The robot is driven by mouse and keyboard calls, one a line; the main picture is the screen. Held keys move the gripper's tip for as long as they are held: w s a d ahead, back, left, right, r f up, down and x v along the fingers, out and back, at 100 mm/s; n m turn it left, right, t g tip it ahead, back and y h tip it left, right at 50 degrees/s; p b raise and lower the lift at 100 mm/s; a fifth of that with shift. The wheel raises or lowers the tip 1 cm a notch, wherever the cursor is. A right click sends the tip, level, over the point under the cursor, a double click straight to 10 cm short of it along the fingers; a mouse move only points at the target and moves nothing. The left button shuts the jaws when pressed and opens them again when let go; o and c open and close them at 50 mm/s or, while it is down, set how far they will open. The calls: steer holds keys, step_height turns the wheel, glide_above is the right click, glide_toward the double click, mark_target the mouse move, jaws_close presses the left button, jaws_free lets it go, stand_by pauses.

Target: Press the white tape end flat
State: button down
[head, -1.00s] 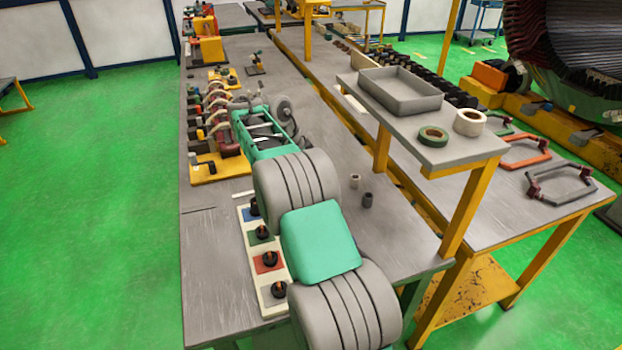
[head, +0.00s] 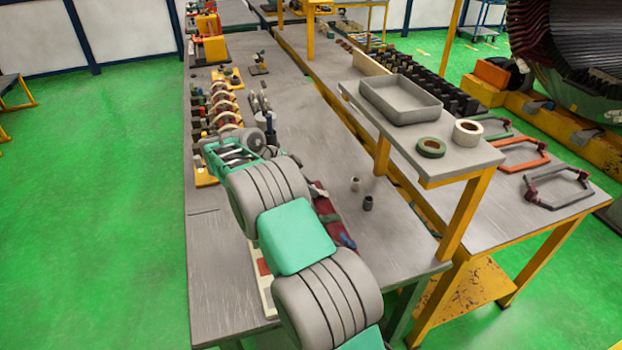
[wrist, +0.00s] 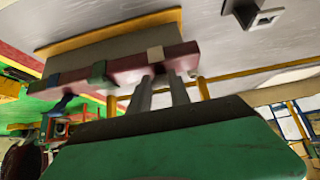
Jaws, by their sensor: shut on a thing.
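A long maroon bar (wrist: 125,68) crosses the wrist view in front of my fingers. It carries a small white tape patch (wrist: 155,53), a green band (wrist: 97,71) and a blue band (wrist: 60,101) towards its left end. My gripper (wrist: 163,80) is shut on the bar, its two grey fingers meeting it just below the white patch. Whether the tape end lies flat is too small to tell. In the head view part of a maroon bar (head: 325,205) with a blue part shows just right of my arm; my fingertips are not clear there.
A raised shelf (head: 460,160) at the right holds a grey tray (head: 400,102), a green tape roll (head: 431,147) and a white tape roll (head: 467,132). Two small cups (head: 355,184) stand on the table. Fixtures with arched parts (head: 225,100) line its left side.

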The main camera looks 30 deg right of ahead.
steer(key=shift+w+a+f+g+h+p, duration=0.15)
steer(key=shift+a+f+h+p, duration=0.15)
steer(key=shift+h, duration=0.35)
steer(key=shift+a+f+g+h+p, duration=0.2)
steer(key=shift+f+h, duration=0.15)
steer(key=shift+h, duration=0.3)
steer(key=c, duration=1.2)
jaws_free()
steer(key=shift+r, duration=0.1)
steer(key=s+a+r+p, duration=0.1)
steer(key=s+a+r, duration=0.4)
steer(key=s+r, duration=0.7)
steer(key=shift+s+a+r+p, duration=0.15)
steer(key=shift+s+r+p, duration=0.15)
steer(key=shift+s+r, duration=0.15)
steer(key=shift+c, duration=0.3)
